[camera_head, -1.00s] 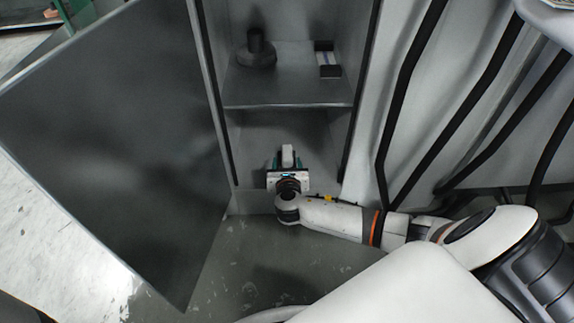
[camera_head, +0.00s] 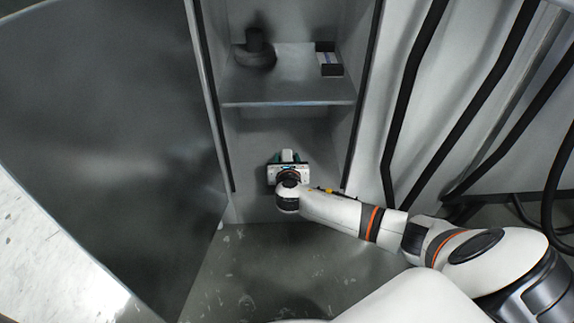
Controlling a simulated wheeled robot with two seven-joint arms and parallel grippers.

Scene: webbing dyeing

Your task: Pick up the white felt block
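The white felt block (camera_head: 287,155) stands in the lower compartment of the open cabinet. My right gripper (camera_head: 288,158) reaches into that compartment from the front. Its two dark teal fingers are apart, one on the left and one on the right of the block, with a small gap seeming to show on each side. The gripper's body hides the lower part of the block. My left gripper is not in view.
A cabinet shelf (camera_head: 285,92) lies above the gripper, with a dark round object (camera_head: 256,52) and a small dark box (camera_head: 328,62) on it. The open cabinet door (camera_head: 100,140) fills the left. Black hoses (camera_head: 425,60) run down the right.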

